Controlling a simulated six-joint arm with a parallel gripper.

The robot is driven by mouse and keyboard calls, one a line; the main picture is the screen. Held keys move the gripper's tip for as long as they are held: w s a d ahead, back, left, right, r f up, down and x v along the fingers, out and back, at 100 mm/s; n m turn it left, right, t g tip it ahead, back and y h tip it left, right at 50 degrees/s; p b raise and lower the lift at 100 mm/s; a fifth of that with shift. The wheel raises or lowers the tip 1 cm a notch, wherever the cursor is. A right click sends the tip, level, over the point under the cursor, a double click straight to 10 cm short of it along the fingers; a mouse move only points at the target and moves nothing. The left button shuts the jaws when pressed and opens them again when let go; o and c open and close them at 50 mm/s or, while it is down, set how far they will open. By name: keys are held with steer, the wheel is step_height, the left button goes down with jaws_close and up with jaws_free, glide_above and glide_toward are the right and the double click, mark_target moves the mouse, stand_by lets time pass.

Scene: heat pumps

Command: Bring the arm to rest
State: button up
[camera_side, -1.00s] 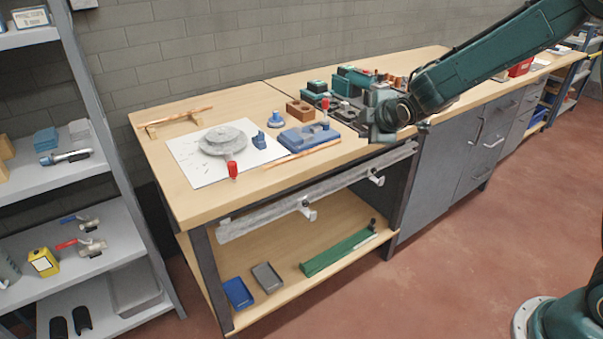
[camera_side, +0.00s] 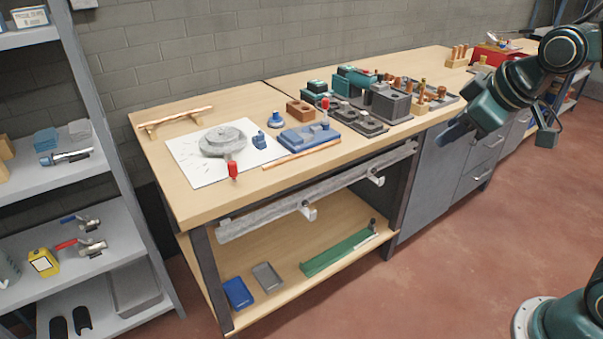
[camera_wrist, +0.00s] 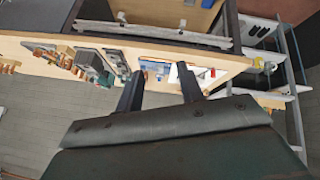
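My gripper (camera_side: 455,131) hangs in the air at the right of the side view, in front of the grey cabinet and off the bench's front edge. In the wrist view my gripper (camera_wrist: 160,78) shows two dark fingers standing apart with nothing between them, so it is open and empty. The wooden workbench (camera_side: 190,211) carries all its parts clear of my gripper. The wrist view shows the workbench (camera_wrist: 235,62) beyond the fingertips.
On the bench are a white sheet (camera_side: 190,176) with a grey round part (camera_side: 223,139), a blue fixture (camera_side: 309,136), a copper pipe (camera_side: 178,118) and a grey block (camera_side: 390,105). A shelf rack (camera_side: 60,170) stands at left. The red floor (camera_side: 440,260) ahead of the bench is clear.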

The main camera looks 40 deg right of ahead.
steer(key=s+a+m+g+y, duration=0.1)
steer(key=s+a+m, duration=0.1)
steer(key=s, duration=1.1)
steer(key=shift+s+f+m+g, duration=0.25)
steer(key=shift+f+m+g, duration=0.1)
steer(key=shift+m, duration=0.35)
steer(key=shift+c, duration=0.4)
